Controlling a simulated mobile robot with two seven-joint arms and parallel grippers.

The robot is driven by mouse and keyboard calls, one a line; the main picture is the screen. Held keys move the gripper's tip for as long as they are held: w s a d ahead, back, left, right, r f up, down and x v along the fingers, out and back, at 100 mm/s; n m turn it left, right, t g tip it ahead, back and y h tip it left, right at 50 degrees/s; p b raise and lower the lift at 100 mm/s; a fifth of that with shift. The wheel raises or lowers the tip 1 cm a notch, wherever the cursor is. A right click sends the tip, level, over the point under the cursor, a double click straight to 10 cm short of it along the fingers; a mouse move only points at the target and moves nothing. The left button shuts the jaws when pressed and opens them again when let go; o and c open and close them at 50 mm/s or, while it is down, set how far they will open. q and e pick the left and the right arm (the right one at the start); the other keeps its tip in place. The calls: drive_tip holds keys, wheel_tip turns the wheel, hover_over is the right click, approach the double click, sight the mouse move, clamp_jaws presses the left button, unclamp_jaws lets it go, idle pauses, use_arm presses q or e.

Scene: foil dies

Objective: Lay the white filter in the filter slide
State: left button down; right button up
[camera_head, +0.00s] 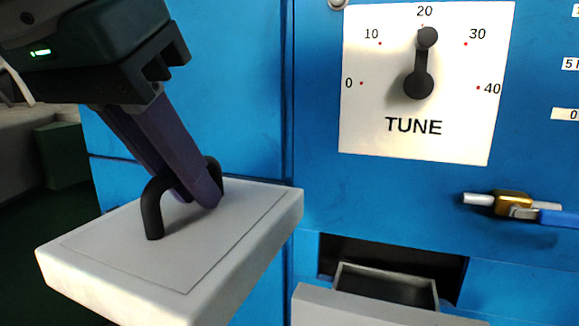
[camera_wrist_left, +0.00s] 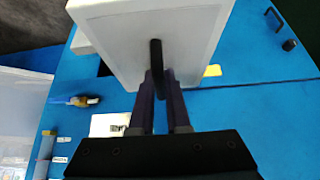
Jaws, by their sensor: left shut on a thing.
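The white filter (camera_head: 110,252) is a thick white slab with a black loop handle (camera_head: 153,208) on its top face. My left gripper (camera_head: 198,198) is shut on that handle and holds the filter up in front of the blue machine, left of the slide. The filter (camera_wrist_left: 130,45) also fills the top middle of the left wrist view, with my left gripper (camera_wrist_left: 162,90) on its handle. The filter slide (camera_head: 385,285) is an open drawer low in the machine at the bottom right, with an empty dark recess in its visible part. My right gripper is not in view.
The blue machine front (camera_head: 400,190) stands behind. It carries a white TUNE dial (camera_head: 420,120) with a black pointer near 20. A brass and blue valve (camera_head: 513,204) sticks out at the right, above the slide.

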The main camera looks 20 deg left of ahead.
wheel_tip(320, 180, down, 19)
drive_tip(key=b, duration=1.6)
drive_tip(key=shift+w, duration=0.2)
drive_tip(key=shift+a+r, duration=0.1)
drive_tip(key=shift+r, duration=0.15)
